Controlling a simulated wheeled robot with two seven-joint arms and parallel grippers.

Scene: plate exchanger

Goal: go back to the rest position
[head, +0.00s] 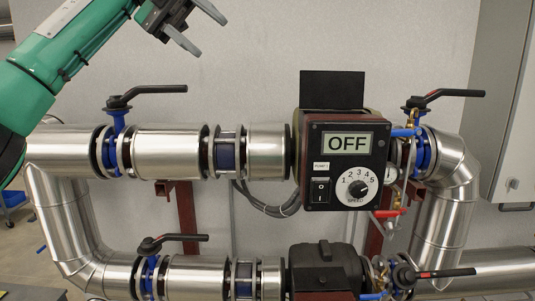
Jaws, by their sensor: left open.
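My left gripper (196,26) is at the top of the head view, on the green arm that comes in from the left. Its two grey fingers are apart, with nothing between them. It is above the upper pipe and touches nothing that I can see. My right gripper is not in view.
The upper pump (342,160) reads OFF and has a speed dial (357,188). Black-handled valves stand on the upper pipe (165,152) at left (118,100) and right (440,97). A lower pump (325,270) sits below. A grey cabinet (508,100) is at right. The wall above the pipe is clear.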

